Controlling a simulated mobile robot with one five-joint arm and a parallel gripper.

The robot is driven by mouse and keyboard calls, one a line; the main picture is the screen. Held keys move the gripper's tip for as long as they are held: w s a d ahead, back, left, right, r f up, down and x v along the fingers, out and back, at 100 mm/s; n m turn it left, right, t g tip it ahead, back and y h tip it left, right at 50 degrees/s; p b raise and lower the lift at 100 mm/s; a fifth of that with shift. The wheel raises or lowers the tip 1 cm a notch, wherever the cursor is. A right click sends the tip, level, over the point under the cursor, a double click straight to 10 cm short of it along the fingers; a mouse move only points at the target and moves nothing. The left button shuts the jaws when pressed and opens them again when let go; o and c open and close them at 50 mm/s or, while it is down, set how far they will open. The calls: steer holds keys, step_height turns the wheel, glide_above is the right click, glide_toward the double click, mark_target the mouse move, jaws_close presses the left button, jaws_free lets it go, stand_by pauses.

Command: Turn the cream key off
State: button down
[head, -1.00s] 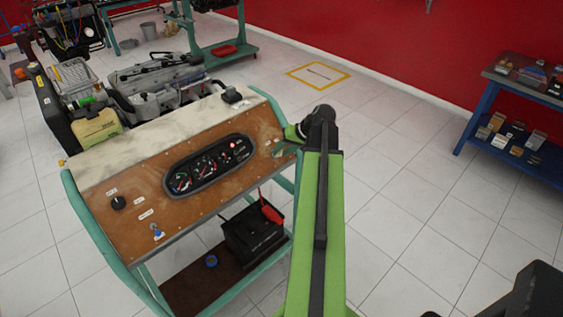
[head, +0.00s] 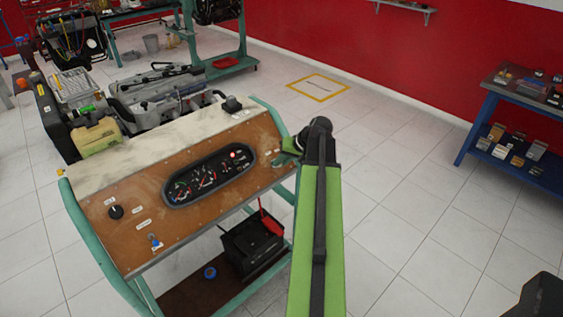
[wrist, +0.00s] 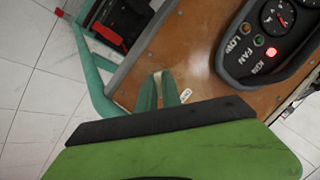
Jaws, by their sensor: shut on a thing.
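The brown instrument panel (head: 120,240) slopes on a teal stand in the head view. My gripper (head: 287,158) is at the panel's right end, right of the gauge cluster (head: 205,180). In the wrist view my gripper's green fingers (wrist: 159,88) are close together at the panel face. A cream sliver, the cream key (wrist: 158,78), shows between them, and they are shut on it. Most of the key is hidden by the fingers; its turned position cannot be told. A small white label (wrist: 186,95) lies beside the fingers. A red lamp (wrist: 271,52) on the cluster is lit.
A black knob (head: 116,212) and a blue-tipped switch (head: 155,241) are on the panel's left. A black battery (head: 250,245) sits on the shelf below. An engine (head: 160,90) stands behind. The tiled floor to the right is open, up to a blue shelf (head: 465,140).

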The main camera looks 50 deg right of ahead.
steer(key=shift+n, duration=0.3)
steer(key=n+h+p, duration=0.1)
steer(key=n, duration=0.1)
steer(key=shift+a+n+g, duration=0.1)
steer(key=shift+n+g, duration=0.2)
steer(key=shift+n, duration=0.1)
steer(key=shift+n+h, duration=0.7)
steer(key=shift+n, duration=1)
steer(key=c, duration=1.5)
jaws_free()
